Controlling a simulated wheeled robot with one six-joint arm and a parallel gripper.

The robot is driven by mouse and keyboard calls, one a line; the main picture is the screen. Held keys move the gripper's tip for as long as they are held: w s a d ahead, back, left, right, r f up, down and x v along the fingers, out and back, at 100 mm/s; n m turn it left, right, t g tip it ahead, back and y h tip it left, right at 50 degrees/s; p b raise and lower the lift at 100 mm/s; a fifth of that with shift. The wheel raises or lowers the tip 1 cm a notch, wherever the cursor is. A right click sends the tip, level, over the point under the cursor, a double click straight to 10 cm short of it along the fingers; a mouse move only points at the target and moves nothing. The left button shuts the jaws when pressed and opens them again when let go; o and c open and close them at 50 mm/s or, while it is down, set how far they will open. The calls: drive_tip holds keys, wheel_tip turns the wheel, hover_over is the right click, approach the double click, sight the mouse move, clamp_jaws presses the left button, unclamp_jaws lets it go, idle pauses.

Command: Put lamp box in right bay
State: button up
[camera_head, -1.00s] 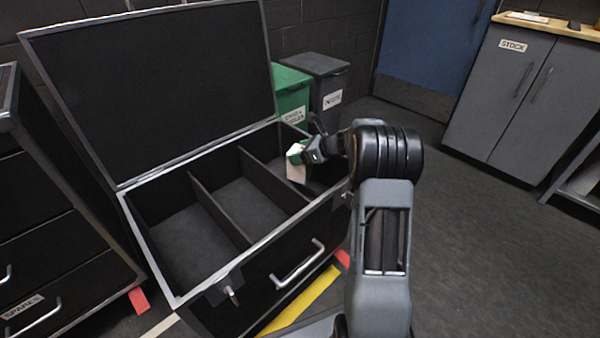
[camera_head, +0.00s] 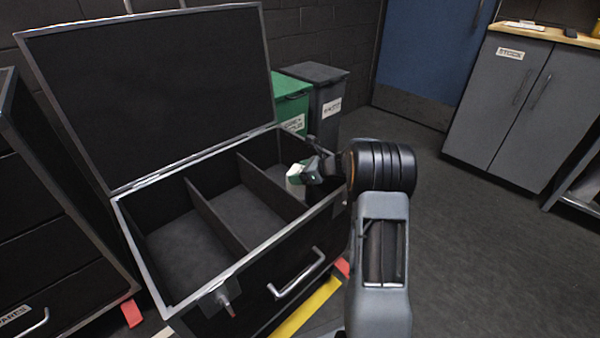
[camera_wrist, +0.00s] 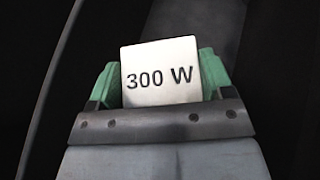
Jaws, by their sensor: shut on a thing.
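The lamp box (camera_wrist: 160,72) is a small white box marked "300 W". My gripper (camera_wrist: 160,90) is shut on it, with a green finger pad on each side. In the head view the lamp box (camera_head: 294,178) shows at the tip of my gripper (camera_head: 300,175), over the right part of the open black case (camera_head: 235,268). The case has three bays split by two dividers. The right bay (camera_head: 262,150) is partly hidden by my gripper and arm. The box looks low, near the rim or inside the right bay; I cannot tell if it touches the floor.
The left bay (camera_head: 185,250) and middle bay (camera_head: 245,212) look empty. The case lid (camera_head: 150,95) stands open at the back. A green bin (camera_head: 290,100) and a grey bin (camera_head: 325,95) stand behind the case. A drawer unit (camera_head: 50,260) is at the left.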

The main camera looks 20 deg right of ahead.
drive_tip(key=shift+f, duration=0.3)
drive_tip(key=o, duration=0.9)
drive_tip(key=shift+r, duration=0.15)
drive_tip(key=p+v, duration=0.3)
drive_tip(key=v, duration=0.5)
drive_tip(key=shift+r+p, duration=0.3)
drive_tip(key=shift+r, duration=0.05)
drive_tip(key=shift+w+a, duration=0.1)
drive_tip(key=shift+a, duration=0.05)
